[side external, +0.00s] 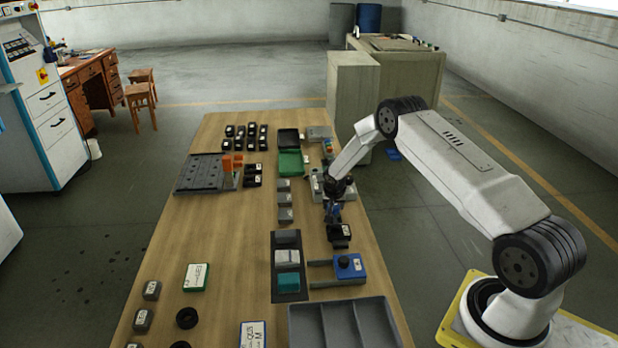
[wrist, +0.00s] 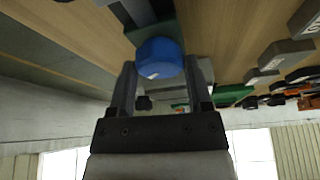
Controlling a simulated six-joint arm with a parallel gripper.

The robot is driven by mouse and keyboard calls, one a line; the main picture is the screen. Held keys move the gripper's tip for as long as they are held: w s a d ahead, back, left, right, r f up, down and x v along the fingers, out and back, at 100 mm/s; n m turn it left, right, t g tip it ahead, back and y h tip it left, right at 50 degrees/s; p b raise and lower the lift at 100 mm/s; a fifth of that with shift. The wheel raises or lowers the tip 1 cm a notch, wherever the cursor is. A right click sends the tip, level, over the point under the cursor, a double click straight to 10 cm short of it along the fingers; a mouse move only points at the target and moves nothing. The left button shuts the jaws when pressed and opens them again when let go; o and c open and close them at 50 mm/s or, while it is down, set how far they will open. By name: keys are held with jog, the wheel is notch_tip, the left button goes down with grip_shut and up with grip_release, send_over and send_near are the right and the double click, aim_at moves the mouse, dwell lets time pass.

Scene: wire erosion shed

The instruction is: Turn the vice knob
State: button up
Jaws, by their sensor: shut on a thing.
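The vice knob (wrist: 159,58) is a round blue cap with a small white mark, in the upper middle of the wrist view. It sits at the end of a grey vice part (wrist: 139,12) that runs up out of the picture. My gripper (wrist: 160,72) has one finger on each side of the knob and is shut on it. In the side external view, my gripper (side external: 333,208) is low over the right side of the table. The knob is too small and too covered there to make out clearly.
A black block with a white label (side external: 340,236) stands just in front of my gripper. Grey blocks (side external: 284,199) line up to the left, with a green tray (side external: 290,163) beyond. The table's (side external: 215,235) left-middle is bare.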

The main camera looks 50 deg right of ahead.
jog(key=shift+m, duration=0.5)
jog(key=o, duration=1.3)
jog(key=shift+v, duration=2.9)
jog(key=shift+w+v, duration=0.2)
jog(key=shift+v, duration=0.8)
jog(key=shift+a, duration=0.1)
jog(key=shift+s, duration=0.1)
